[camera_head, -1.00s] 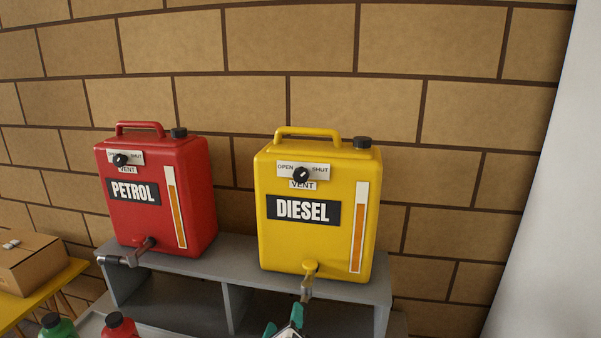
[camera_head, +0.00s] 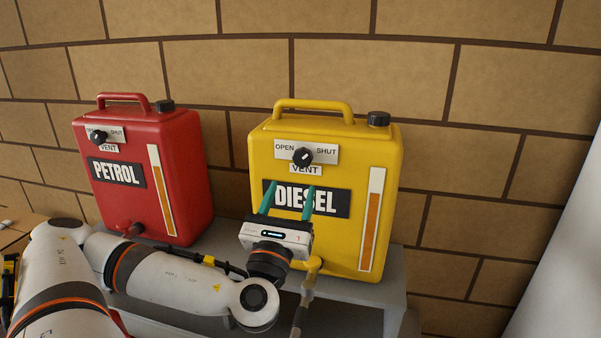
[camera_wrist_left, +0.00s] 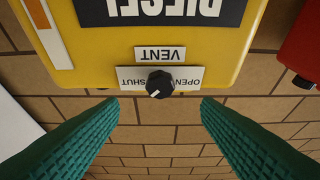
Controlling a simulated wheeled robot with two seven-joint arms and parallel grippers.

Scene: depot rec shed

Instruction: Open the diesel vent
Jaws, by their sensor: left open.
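The yellow diesel can (camera_head: 385,155) stands on a grey shelf. Its black vent knob (camera_head: 302,156) sits on a white plate (camera_head: 327,151) marked OPEN on the left and SHUT on the right. The knob's white mark points up and right, towards SHUT. My left gripper (camera_head: 289,189) is open and empty in front of the DIESEL label, below the knob. In the left wrist view, which is upside down, the knob (camera_wrist_left: 160,84) lies centred between and beyond the two green fingers, apart from them. My right gripper is not in view.
A red petrol can (camera_head: 185,160) with its own vent knob (camera_head: 98,136) stands to the left on the grey shelf (camera_head: 393,291). The diesel tap (camera_head: 312,270) juts out below my gripper. A brick wall (camera_head: 460,110) is close behind the cans.

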